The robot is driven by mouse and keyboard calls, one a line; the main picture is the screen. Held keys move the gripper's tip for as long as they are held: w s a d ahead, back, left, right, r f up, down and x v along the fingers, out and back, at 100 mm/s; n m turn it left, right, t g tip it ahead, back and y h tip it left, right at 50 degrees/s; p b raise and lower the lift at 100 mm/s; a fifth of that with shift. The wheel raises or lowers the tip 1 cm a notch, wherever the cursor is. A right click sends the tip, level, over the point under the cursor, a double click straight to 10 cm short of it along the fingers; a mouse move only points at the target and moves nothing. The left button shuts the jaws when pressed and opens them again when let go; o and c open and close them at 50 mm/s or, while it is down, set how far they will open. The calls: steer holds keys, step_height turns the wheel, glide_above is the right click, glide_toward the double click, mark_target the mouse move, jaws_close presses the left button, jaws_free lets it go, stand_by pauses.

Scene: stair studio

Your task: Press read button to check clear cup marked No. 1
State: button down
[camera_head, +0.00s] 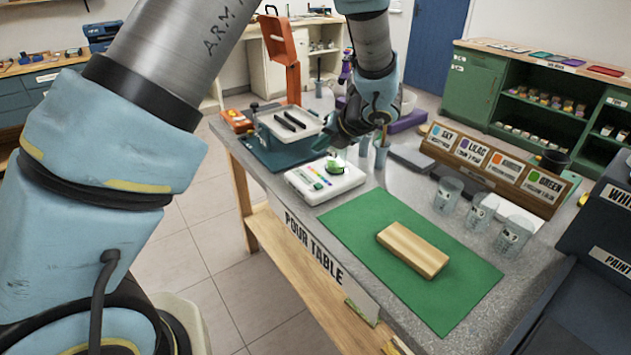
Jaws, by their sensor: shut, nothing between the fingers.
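A white device (318,187) with a row of small coloured marks stands near the left edge of the pour table. A small green item (335,166) sits on its top; I cannot tell whether a clear cup is around it. My gripper (326,142) is shut and empty, just above and behind the device; contact is not clear. Three clear cups, a far one (448,194), a middle one (481,211) and a near one (513,236), stand upright on the right side of the table. Their markings are too small to read. The read button cannot be told apart.
A green mat (350,225) with a wooden block (413,249) lies in front. A rack labelled sky, lilac and green (495,168) stands behind the cups. An orange press-like stand (283,60) is at the far left. Small containers (381,153) stand beside my gripper.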

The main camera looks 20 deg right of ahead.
steer(key=shift+f, duration=0.1)
stand_by(0.3)
steer(key=b, duration=0.6)
glide_above(318, 186)
steer(key=f, duration=0.6)
steer(key=shift+s+d+f, duration=0.25)
steer(key=shift+s+f, duration=0.05)
steer(key=shift+s, duration=0.05)
steer(key=shift+f+b, duration=0.65)
steer(key=shift+f, duration=0.4)
steer(key=shift+f, duration=0.4)
steer(key=shift+f, duration=0.45)
stand_by(0.8)
stand_by(0.4)
steer(key=shift+r+p, duration=0.7)
steer(key=shift+r, duration=0.2)
